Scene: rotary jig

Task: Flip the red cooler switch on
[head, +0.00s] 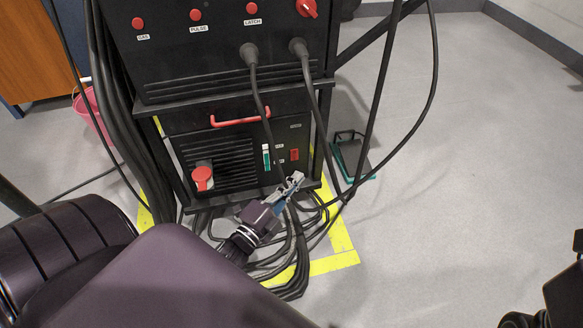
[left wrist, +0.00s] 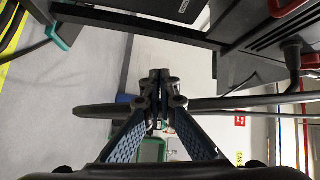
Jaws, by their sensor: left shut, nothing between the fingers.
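The red cooler switch (head: 294,154) is a small upright red rocker at the right of the black lower unit's front panel. Whether it is on or off is too small to tell. My left gripper (head: 297,178) is in front of the panel, just below the switch in the picture. No contact with the switch can be made out. In the left wrist view its two fingers (left wrist: 160,78) meet at the tips with nothing between them. The switch cannot be made out in the left wrist view. My right gripper's fingers do not show.
The lower unit has a red handle (head: 240,117), a red knob (head: 202,178) and a green-and-white gauge (head: 266,157). Thick black cables (head: 316,90) hang past the panel and coil on the floor. Yellow tape (head: 335,262) marks the floor. Open floor (head: 470,130) lies right.

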